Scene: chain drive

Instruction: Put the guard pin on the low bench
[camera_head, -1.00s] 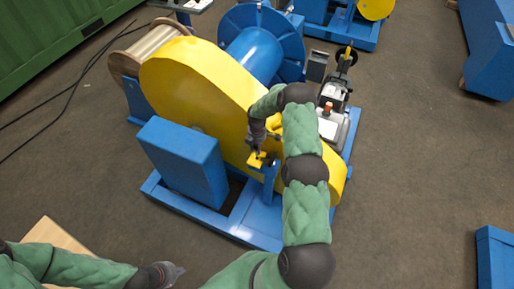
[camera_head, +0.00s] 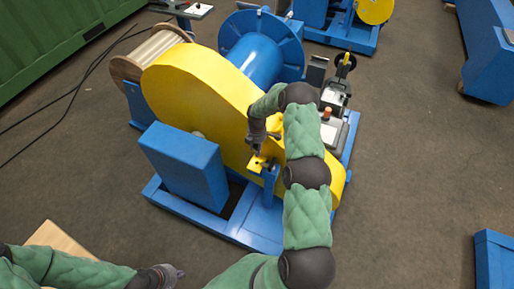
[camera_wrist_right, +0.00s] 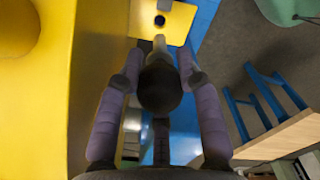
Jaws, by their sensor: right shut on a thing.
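The guard pin, with a dark round knob (camera_wrist_right: 160,88) and a pale shaft (camera_wrist_right: 159,46), is between the fingers of my right gripper (camera_wrist_right: 158,85), which is shut on it. The shaft points toward a yellow plate (camera_wrist_right: 176,22) with a dark hole; I cannot tell whether the tip touches the plate. In the head view my right gripper (camera_head: 257,148) is just above this plate, beside the yellow guard (camera_head: 195,95). The low bench (camera_head: 54,237) shows as a pale wooden top at lower left, partly hidden by my left arm. My left gripper (camera_head: 172,275) is low, near the bench; its finger opening is unclear.
The blue machine frame (camera_head: 235,228) and blue box (camera_head: 186,160) stand between my right gripper and the bench. A blue drum (camera_head: 258,58) and grey unit (camera_head: 330,130) are behind. Open floor (camera_head: 410,170) lies to the right.

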